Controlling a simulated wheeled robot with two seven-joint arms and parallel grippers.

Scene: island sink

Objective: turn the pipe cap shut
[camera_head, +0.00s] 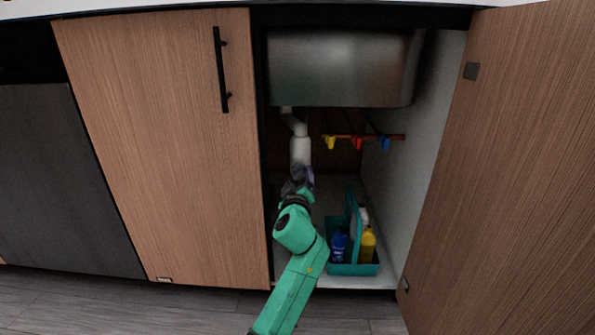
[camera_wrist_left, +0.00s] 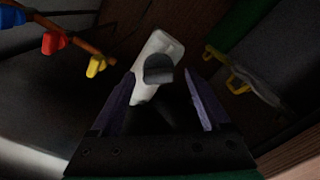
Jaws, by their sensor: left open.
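The white drain pipe (camera_head: 300,150) hangs under the sink inside the open cabinet. It also shows in the left wrist view (camera_wrist_left: 164,43), with a dark grey rounded part, seemingly the pipe cap (camera_wrist_left: 159,68), at its near end. My left gripper (camera_head: 300,177) is just below the pipe in the head view and hides its lower end. In the left wrist view the two fingers of the gripper (camera_wrist_left: 159,75) are spread, one on each side of the cap, with gaps visible. Whether they touch it cannot be told. My right gripper is not in view.
The metal sink basin (camera_head: 340,68) is overhead. Yellow (camera_head: 330,142), red (camera_head: 357,143) and blue (camera_head: 384,142) valve handles sit right of the pipe. A teal caddy (camera_head: 352,268) with bottles stands on the cabinet floor. The open door (camera_head: 510,170) is at right.

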